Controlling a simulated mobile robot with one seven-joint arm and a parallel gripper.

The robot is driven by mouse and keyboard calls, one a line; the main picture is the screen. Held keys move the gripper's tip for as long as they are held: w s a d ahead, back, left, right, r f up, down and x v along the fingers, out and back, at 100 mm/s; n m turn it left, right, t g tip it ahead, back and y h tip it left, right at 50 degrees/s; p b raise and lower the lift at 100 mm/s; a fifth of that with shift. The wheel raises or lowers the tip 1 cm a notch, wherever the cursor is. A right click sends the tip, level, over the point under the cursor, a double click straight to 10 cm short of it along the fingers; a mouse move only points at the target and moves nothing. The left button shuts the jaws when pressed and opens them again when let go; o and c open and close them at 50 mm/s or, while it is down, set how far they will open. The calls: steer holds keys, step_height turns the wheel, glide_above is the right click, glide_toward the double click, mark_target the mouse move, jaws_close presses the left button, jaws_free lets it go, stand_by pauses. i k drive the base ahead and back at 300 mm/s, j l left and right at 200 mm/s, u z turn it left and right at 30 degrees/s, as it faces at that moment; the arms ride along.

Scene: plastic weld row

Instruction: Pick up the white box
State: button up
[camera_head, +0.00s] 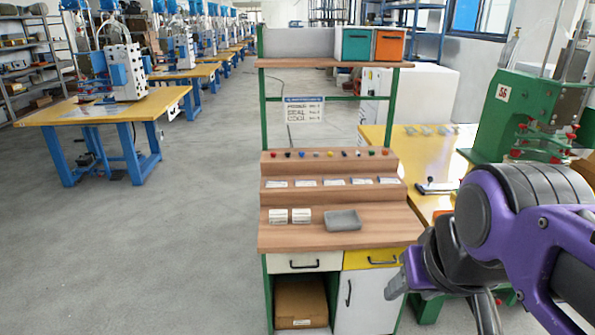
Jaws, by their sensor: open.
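Two small white boxes stand side by side on the wooden worktop (380,236) of the green-framed bench. The left white box (278,216) and the right white box (301,215) look alike, and both have dark markings. A grey tray (343,220) lies just right of them. My gripper (440,302) is at the lower right, in front of the bench's right side.
Stepped ledges with coloured knobs (330,154) and labels rise behind the boxes. An upper shelf (330,63) holds teal (355,45) and orange (389,46) bins. A green machine (515,115) stands at right. Floor left of the bench is clear.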

mark_target(278, 217)
steer(key=i+j+z, duration=0.15)
steer(key=j, duration=0.2)
steer(key=i+j+z, duration=0.1)
steer(key=j, duration=0.3)
steer(key=i+j+z, duration=0.15)
steer(key=j, duration=0.25)
steer(key=i+j+z, duration=0.15)
steer(key=j, duration=0.25)
steer(key=i+j+z, duration=0.1)
steer(key=j, duration=0.35)
steer(key=i+j+z, duration=0.15)
steer(key=j, duration=0.3)
